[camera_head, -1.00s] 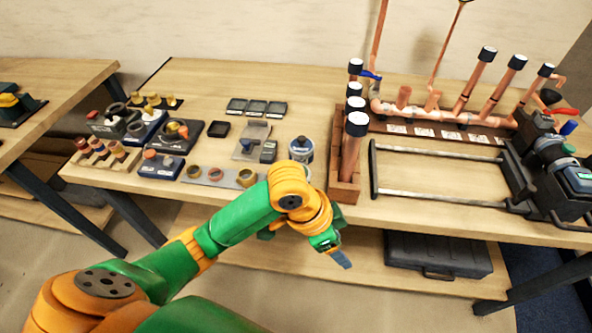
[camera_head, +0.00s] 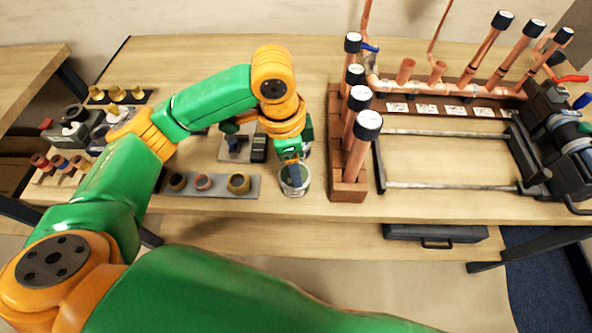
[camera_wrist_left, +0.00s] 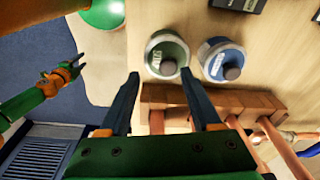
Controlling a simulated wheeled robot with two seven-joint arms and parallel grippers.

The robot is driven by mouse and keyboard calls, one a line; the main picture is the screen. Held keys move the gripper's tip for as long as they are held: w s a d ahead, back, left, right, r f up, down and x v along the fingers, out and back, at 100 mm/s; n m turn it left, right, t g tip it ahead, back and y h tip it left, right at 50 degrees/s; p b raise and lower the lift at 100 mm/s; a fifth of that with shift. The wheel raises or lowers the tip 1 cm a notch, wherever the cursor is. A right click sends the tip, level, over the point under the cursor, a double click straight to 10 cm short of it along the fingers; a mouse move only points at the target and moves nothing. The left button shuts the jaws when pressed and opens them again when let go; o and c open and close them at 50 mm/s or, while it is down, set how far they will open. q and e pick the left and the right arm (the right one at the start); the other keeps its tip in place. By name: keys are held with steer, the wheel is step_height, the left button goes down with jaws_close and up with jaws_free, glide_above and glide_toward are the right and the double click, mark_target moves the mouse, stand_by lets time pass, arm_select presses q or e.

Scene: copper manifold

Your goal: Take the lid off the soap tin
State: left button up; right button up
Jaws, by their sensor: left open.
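Two round, lidded tins with dark knobs stand side by side in the left wrist view: a green-grey one (camera_wrist_left: 166,50) and a blue one (camera_wrist_left: 218,58). I cannot read their labels, so I cannot tell which is the soap tin. My left gripper (camera_wrist_left: 160,74) is open and empty. Its fingertips are just short of the green-grey tin, on either side of it in the picture. In the head view my left gripper (camera_head: 292,163) is over a tin (camera_head: 295,182), partly covering it; the other tin is mostly hidden behind the gripper.
A brick-coloured rack (camera_head: 347,185) with upright copper pipes stands close to the tins' right. A grey strip (camera_head: 215,187) with several rings lies to the left. The copper manifold (camera_head: 440,90) is at the back right. A small green-and-orange arm end (camera_wrist_left: 70,72) shows in the left wrist view.

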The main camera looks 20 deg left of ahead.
arm_select(q)
steer(key=shift+w+a+f, duration=0.2)
steer(key=shift+w+f, duration=0.05)
steer(key=shift+f, duration=0.35)
steer(key=shift+w+a+f, duration=0.2)
steer(key=shift+w+f, duration=0.05)
steer(key=shift+f, duration=0.3)
steer(key=shift+w+a, duration=0.1)
steer(key=shift+w, duration=0.1)
steer(key=shift+s+d+r, duration=0.1)
steer(key=shift+s+d, duration=0.2)
steer(key=c, duration=0.8)
jaws_close()
steer(key=shift+w+a, duration=0.1)
arm_select(e)
steer(key=shift+w+a+r, duration=0.1)
steer(key=shift+w+a, duration=0.4)
